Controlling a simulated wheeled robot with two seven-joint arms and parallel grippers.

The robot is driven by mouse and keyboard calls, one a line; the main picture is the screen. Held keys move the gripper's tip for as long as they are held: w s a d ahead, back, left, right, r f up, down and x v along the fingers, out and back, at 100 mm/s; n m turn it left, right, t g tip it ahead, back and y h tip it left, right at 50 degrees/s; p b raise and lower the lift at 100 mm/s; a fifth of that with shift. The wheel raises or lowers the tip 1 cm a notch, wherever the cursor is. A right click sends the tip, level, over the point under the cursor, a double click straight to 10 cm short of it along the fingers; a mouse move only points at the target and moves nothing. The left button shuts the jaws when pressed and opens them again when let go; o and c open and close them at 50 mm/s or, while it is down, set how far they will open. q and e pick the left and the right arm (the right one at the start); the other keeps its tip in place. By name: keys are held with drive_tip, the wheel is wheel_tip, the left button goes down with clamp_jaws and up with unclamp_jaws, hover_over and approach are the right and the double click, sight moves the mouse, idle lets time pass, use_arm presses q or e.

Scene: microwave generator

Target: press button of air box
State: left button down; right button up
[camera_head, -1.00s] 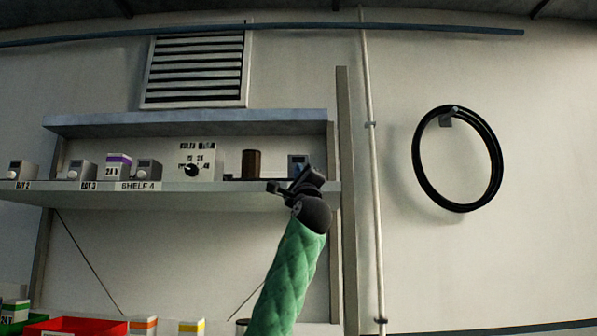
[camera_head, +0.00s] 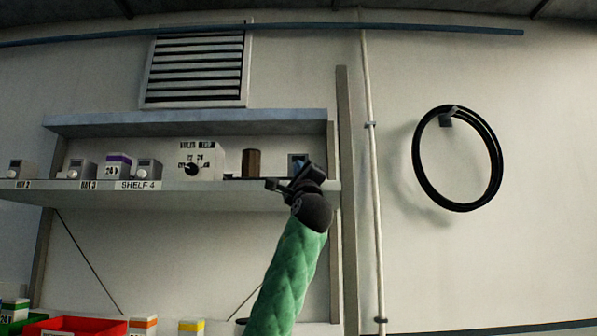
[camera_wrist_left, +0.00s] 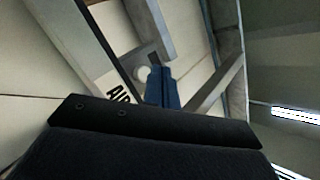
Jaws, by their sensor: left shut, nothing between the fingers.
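The air box (camera_head: 293,157) is a small grey box at the right end of the upper shelf in the head view, partly hidden behind my left gripper. In the left wrist view, an "AIR" label (camera_wrist_left: 121,94) and a round pale button (camera_wrist_left: 143,73) show close to the fingertips. My left gripper (camera_head: 298,166) is shut and empty, its fingers pointing at the box front. Its blue fingers (camera_wrist_left: 160,75) show just right of the button in the wrist view; I cannot tell whether they touch it. My right gripper is out of view.
The shelf (camera_head: 230,194) also carries a brown cylinder (camera_head: 252,163), a dial box (camera_head: 207,162) and several small boxes to the left. A metal post (camera_head: 347,200) stands just right of the shelf. A red bin (camera_head: 85,326) is low at left.

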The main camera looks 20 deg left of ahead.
use_arm(q)
drive_tip(key=shift+s+d+b, duration=0.15)
drive_tip(key=shift+s+d, duration=0.1)
drive_tip(key=shift+s, duration=0.65)
drive_tip(key=shift+s+d+b, duration=0.15)
drive_tip(key=shift+s+d, duration=0.1)
drive_tip(key=shift+s, duration=0.6)
drive_tip(key=shift+s+d+b, duration=0.15)
drive_tip(key=shift+s+d, duration=0.1)
drive_tip(key=shift+s, duration=0.65)
